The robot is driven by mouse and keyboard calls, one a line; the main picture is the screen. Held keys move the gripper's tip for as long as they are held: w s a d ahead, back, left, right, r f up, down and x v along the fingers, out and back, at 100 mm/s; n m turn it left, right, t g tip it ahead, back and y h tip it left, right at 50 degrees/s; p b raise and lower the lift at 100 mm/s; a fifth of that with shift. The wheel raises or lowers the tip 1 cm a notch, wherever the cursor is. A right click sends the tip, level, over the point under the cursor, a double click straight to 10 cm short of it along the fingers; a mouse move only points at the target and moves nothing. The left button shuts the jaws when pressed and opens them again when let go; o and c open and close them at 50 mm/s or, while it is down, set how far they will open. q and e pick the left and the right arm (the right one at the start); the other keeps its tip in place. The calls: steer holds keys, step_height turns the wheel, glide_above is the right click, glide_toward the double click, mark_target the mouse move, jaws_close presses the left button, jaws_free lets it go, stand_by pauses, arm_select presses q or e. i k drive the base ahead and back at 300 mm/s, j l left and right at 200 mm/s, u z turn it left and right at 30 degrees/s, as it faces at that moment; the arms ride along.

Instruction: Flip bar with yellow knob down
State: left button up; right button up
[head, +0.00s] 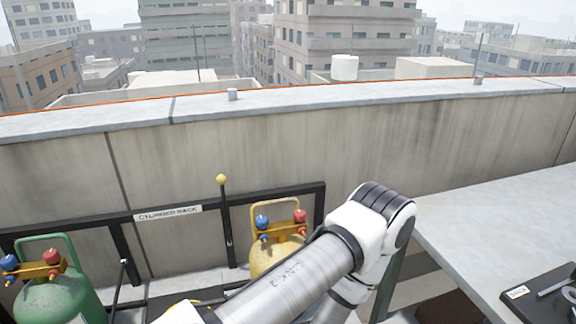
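A thin dark bar (226,215) with a yellow knob (221,179) on its top end stands nearly upright at the cylinder rack (105,222). The knob rises above the rack's top rail. The bar's lower end is by the rack frame, left of a yellow cylinder (277,257). One of my arms crosses the lower middle of the head view, in front of part of the yellow cylinder. Neither of my grippers shows, so I cannot see what they hold.
A green cylinder (62,298) stands at the lower left, with red and blue valve knobs like the yellow one. A grey table (480,225) with a dark device (550,295) is at the right. A concrete parapet (300,140) runs behind the rack.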

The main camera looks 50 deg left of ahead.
mark_target(221, 179)
steer(key=u, duration=2.05)
